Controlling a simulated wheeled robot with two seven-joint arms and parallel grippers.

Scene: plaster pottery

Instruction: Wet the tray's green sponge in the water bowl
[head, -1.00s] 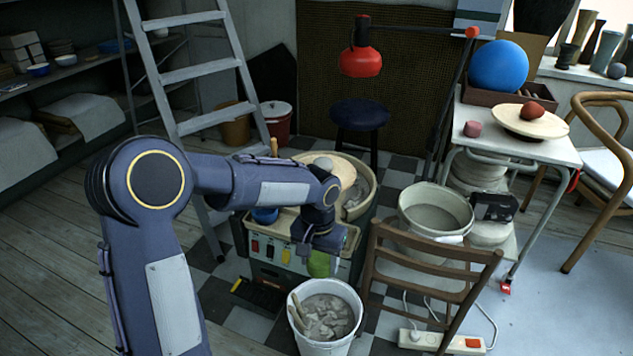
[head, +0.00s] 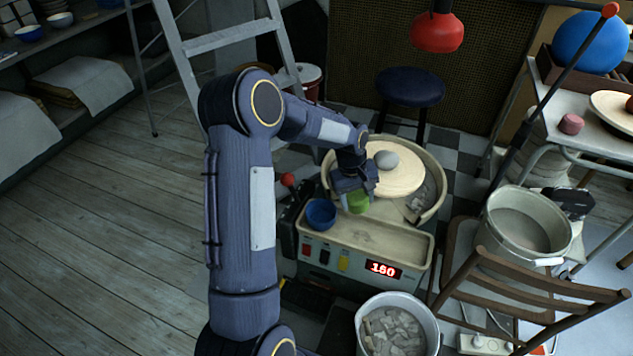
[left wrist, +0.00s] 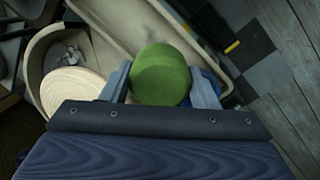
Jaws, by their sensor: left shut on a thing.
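My left gripper (head: 354,188) is shut on the green sponge (head: 358,203), just right of the small blue water bowl (head: 321,214). In the left wrist view the sponge (left wrist: 161,76) sits between the two fingers and hides much of what is beneath. A sliver of the blue bowl (left wrist: 213,92) shows behind the right finger. The bowl stands at the left end of the cream tray (head: 375,240) on the pottery wheel. How high the sponge is above the tray I cannot tell. My right gripper is not in view.
The round wheel head (head: 397,178) with a grey lump (head: 387,159) lies just behind the gripper. A white bucket of scraps (head: 396,330) stands in front, a wooden chair (head: 530,285) at the right. A red lamp (head: 437,32) hangs above.

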